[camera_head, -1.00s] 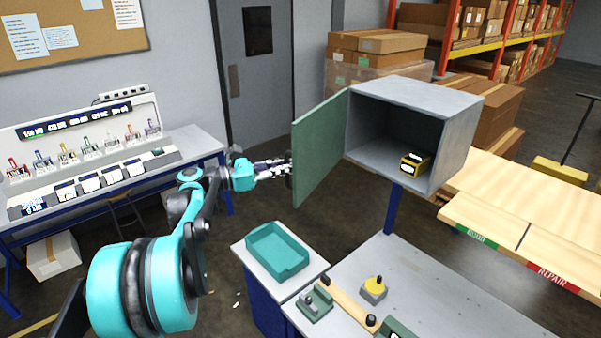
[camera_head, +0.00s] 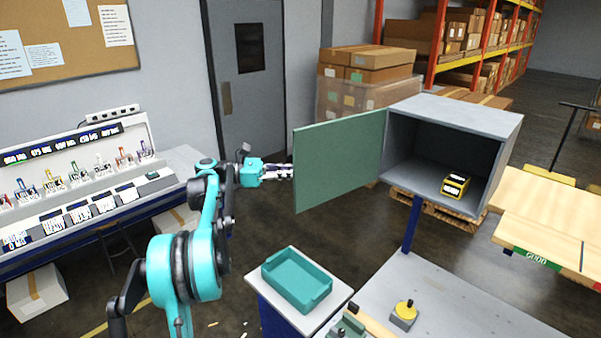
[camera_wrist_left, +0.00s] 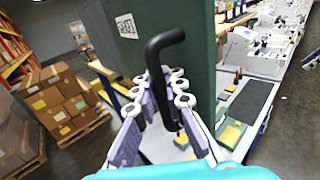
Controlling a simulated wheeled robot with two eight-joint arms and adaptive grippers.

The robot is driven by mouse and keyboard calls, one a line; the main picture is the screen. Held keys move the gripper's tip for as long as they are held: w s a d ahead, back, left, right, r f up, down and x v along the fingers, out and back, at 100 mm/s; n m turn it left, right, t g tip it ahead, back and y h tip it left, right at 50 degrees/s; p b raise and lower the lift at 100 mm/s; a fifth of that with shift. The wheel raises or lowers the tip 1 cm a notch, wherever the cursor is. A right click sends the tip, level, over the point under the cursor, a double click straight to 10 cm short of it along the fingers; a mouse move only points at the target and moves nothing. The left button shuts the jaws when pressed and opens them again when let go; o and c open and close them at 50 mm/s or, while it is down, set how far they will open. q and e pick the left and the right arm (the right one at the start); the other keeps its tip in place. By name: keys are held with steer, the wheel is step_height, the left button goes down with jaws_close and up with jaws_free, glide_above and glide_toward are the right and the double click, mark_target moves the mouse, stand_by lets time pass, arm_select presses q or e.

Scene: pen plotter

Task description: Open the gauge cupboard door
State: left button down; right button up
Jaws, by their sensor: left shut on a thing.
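The gauge cupboard (camera_head: 505,120) is a grey box on a blue post, and its green door (camera_head: 340,160) stands swung wide open to the left. A yellow and black gauge block (camera_head: 455,186) sits inside on the cupboard floor. My left gripper (camera_head: 288,172) is at the door's free edge, its fingertips partly hidden behind the door. In the left wrist view the left gripper (camera_wrist_left: 172,95) is shut around the black bent door handle (camera_wrist_left: 165,45), next to the labelled green door (camera_wrist_left: 190,25). My right gripper is in neither view.
A teal tray (camera_head: 268,272) stands on a small blue cabinet in front. A grey workbench (camera_head: 450,300) holds a yellow-topped knob (camera_head: 405,311). A bench with several coloured tools (camera_head: 80,185) is at left, and a wooden table (camera_head: 545,220) at right.

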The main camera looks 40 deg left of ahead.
arm_select(q)
steer(key=shift+s, duration=0.1)
steer(key=c, duration=1.9)
jaws_free()
steer(key=shift+a, duration=0.1)
steer(key=shift+o, duration=0.2)
steer(key=shift+s+a, duration=0.1)
steer(key=shift+s, duration=0.1)
steer(key=shift+a, duration=0.1)
steer(key=v, duration=1.2)
